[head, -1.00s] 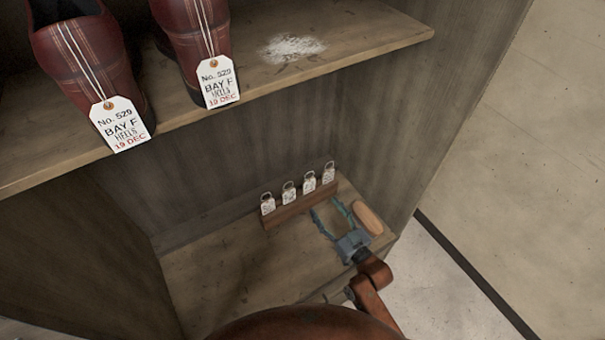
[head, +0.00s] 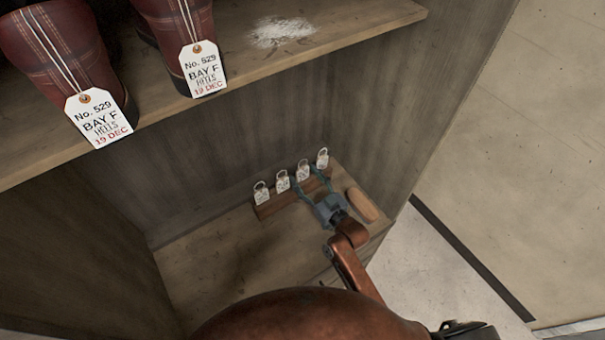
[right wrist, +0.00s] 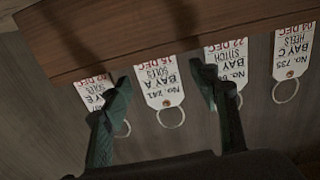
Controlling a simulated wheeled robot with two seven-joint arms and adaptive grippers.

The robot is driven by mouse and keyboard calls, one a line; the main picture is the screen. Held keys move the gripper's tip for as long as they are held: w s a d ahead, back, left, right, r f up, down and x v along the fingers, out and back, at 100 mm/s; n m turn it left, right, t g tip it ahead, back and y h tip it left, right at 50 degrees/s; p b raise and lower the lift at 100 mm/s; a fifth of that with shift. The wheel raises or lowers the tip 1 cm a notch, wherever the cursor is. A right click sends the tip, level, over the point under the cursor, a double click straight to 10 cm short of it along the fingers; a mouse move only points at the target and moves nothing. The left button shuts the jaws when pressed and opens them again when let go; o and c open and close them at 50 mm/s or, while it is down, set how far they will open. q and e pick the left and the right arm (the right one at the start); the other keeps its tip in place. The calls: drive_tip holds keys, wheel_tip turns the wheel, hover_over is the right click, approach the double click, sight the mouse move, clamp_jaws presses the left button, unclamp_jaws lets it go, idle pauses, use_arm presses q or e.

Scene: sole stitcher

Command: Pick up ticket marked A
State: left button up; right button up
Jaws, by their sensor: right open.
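The ticket marked A (right wrist: 160,82) is a white tag reading BAY A, SOLES, 15 DEC, with a metal ring. It appears upside down in the right wrist view. In the head view it seems to be the third tag from the left (head: 303,171), standing in a wooden strip (head: 266,209). My right gripper (right wrist: 161,76) is open, its two teal fingers on either side of this ticket and not closed on it. In the head view the right gripper (head: 307,177) reaches the strip from the front. My left gripper is not in view.
Neighbouring tags stand close on both sides, including a BAY C tag (right wrist: 292,50) and a STITCH tag (right wrist: 227,65). A tan oval object (head: 363,206) lies right of the gripper. The lower shelf's left part is clear.

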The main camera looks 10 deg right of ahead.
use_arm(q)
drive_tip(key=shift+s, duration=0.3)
use_arm(e)
drive_tip(key=c, duration=0.9)
drive_tip(key=shift+c, duration=0.2)
